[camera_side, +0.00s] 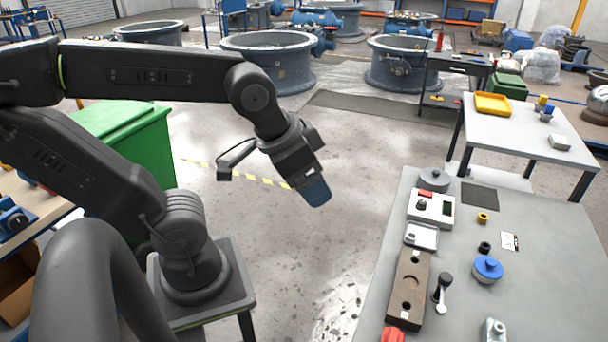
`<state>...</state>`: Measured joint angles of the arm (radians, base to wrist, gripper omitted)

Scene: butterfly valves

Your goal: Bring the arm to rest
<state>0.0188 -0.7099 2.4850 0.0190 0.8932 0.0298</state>
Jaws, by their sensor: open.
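My arm reaches from its pedestal at the left out to the middle of the side view. My gripper (316,192) hangs at its end, pointing down and slightly right, with blue at the tip. It is over the open floor, left of the grey worktable (540,215), and touches nothing that I can see. The gripper is open and nothing shows between its fingers. The gap between the fingers is too small to make out from this side.
The worktable holds a control box (432,208), a brown block (408,288), a blue-topped round part (487,269) and a black-knobbed lever (443,290). A green bin (130,140) stands behind my arm. A white table (525,133) is at the back right. The middle floor is clear.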

